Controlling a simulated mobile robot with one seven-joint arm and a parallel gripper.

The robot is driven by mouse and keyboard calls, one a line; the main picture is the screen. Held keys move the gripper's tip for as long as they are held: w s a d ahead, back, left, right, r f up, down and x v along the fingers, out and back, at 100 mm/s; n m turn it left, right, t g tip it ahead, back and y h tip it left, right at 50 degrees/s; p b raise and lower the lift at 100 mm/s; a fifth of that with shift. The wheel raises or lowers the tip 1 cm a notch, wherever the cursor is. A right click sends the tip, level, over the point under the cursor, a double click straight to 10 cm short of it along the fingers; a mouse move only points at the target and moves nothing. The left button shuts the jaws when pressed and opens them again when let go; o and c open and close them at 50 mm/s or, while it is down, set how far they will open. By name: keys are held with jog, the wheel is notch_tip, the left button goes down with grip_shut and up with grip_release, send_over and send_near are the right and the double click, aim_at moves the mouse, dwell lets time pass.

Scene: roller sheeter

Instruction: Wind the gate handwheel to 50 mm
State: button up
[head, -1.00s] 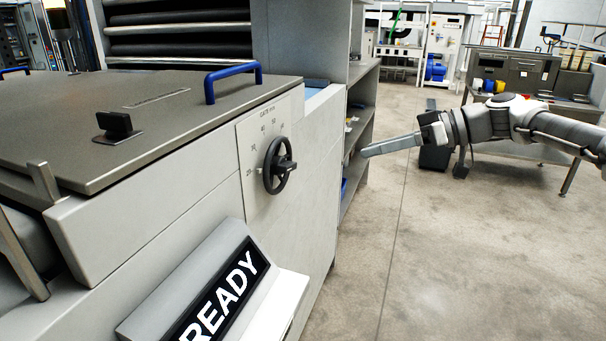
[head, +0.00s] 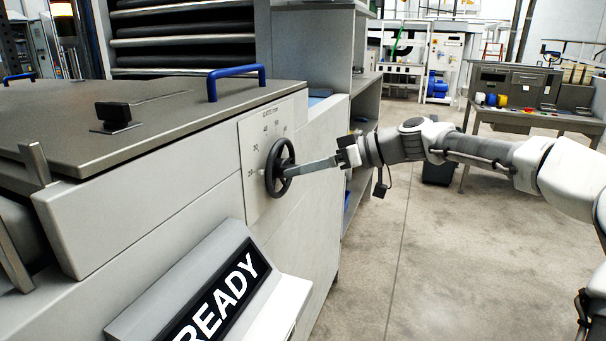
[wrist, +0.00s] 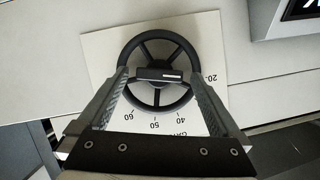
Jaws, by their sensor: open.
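The black gate handwheel (head: 278,168) stands on a pale scale plate (head: 252,147) on the machine's front. The plate carries printed numbers; 40, 50 and 60 read upside down in the wrist view, with 20 at the right. My gripper (head: 290,171) reaches in from the right with its fingers at the wheel. In the wrist view the handwheel (wrist: 159,42) lies ahead, and my gripper (wrist: 159,80) is open, one finger each side of the dark bar-shaped handle (wrist: 158,75). I cannot tell whether the fingers touch it. The wheel's pointer is not clear.
The machine's grey lid (head: 90,110) has a blue handle (head: 236,80) and a black knob (head: 114,113). A READY display (head: 222,298) juts out below the wheel. A shelf unit (head: 366,120) stands behind. The floor (head: 440,250) at right is clear.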

jog(key=shift+w+a+f, duration=0.1)
jog(key=shift+a+f, duration=0.05)
jog(key=shift+a, duration=0.2)
jog(key=shift+c, duration=0.3)
jog(key=c, duration=1.2)
